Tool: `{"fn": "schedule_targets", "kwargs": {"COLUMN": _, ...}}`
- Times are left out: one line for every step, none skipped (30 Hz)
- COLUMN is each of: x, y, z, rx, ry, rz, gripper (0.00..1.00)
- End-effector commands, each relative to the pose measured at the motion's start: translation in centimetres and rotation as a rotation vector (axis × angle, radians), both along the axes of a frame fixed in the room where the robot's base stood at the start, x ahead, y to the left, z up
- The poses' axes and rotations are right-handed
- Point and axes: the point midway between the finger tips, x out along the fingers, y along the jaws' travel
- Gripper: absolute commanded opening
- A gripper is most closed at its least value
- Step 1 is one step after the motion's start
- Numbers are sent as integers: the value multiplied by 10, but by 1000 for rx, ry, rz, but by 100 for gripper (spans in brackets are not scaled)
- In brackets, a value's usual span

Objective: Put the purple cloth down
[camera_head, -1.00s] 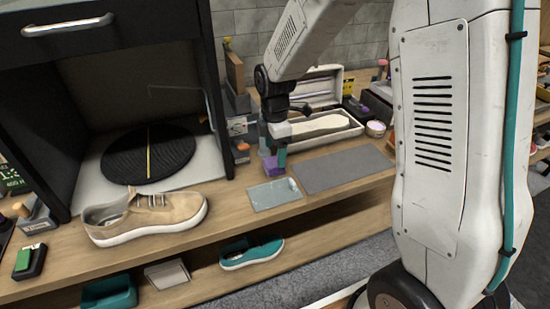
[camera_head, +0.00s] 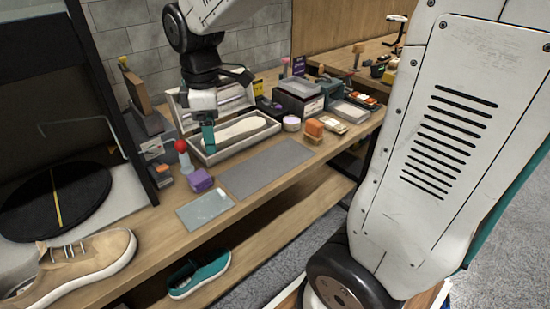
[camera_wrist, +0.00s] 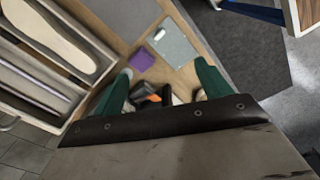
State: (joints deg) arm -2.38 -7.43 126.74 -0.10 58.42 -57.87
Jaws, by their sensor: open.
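The purple cloth (camera_head: 200,181) is a small folded block lying on the wooden bench, just behind a pale glossy plate (camera_head: 205,209) and left of a grey mat (camera_head: 266,170). In the wrist view the purple cloth (camera_wrist: 142,61) lies on the wood beside the plate, between and beyond the finger lines. My gripper (camera_head: 208,137) has teal fingers and is raised above the bench, behind and apart from the cloth, in front of the open shoe box. In the wrist view my gripper (camera_wrist: 164,68) has its fingers wide apart with nothing held between them.
A red-topped bottle (camera_head: 184,158) stands close behind the cloth. An open box (camera_head: 238,137) holds a pale insole-shaped piece. A tan sneaker (camera_head: 80,262) is at the left, and a teal shoe (camera_head: 199,273) sits on the lower shelf. The grey mat is bare.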

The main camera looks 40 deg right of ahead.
Motion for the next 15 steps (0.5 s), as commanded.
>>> {"fn": "schedule_targets", "kwargs": {"x": -23, "y": -3, "z": 12, "rx": 5, "ry": -17, "rz": -97, "gripper": 77}}
{"fn": "schedule_targets", "kwargs": {"x": -36, "y": -5, "z": 17, "rx": 8, "ry": -20, "rz": -162, "gripper": 77}}
{"fn": "schedule_targets", "kwargs": {"x": -54, "y": -6, "z": 23, "rx": 13, "ry": -26, "rz": -250, "gripper": 77}}
{"fn": "schedule_targets", "kwargs": {"x": -67, "y": -8, "z": 26, "rx": 17, "ry": -31, "rz": -315, "gripper": 77}}
{"fn": "schedule_targets", "kwargs": {"x": -80, "y": -9, "z": 29, "rx": 21, "ry": -36, "rz": -380, "gripper": 77}}
{"fn": "schedule_targets", "kwargs": {"x": -97, "y": -10, "z": 32, "rx": 27, "ry": -41, "rz": -466, "gripper": 77}}
{"fn": "schedule_targets", "kwargs": {"x": -110, "y": -11, "z": 34, "rx": 32, "ry": -45, "rz": -529, "gripper": 77}}
{"fn": "schedule_targets", "kwargs": {"x": -122, "y": -12, "z": 35, "rx": 37, "ry": -49, "rz": -591, "gripper": 77}}
{"fn": "schedule_targets", "kwargs": {"x": -137, "y": -13, "z": 35, "rx": 44, "ry": -54, "rz": -669, "gripper": 77}}
{"fn": "schedule_targets", "kwargs": {"x": -147, "y": -14, "z": 35, "rx": 49, "ry": -57, "rz": -724, "gripper": 77}}
{"fn": "schedule_targets", "kwargs": {"x": -157, "y": -15, "z": 35, "rx": 53, "ry": -60, "rz": -775, "gripper": 77}}
{"fn": "schedule_targets", "kwargs": {"x": -168, "y": -15, "z": 34, "rx": 59, "ry": -63, "rz": -836, "gripper": 77}}
{"fn": "schedule_targets", "kwargs": {"x": -176, "y": -16, "z": 33, "rx": 63, "ry": -65, "rz": -879, "gripper": 77}}
{"fn": "schedule_targets", "kwargs": {"x": -182, "y": -16, "z": 32, "rx": 66, "ry": -66, "rz": -916, "gripper": 77}}
{"fn": "schedule_targets", "kwargs": {"x": -189, "y": -16, "z": 30, "rx": 70, "ry": -67, "rz": -957, "gripper": 77}}
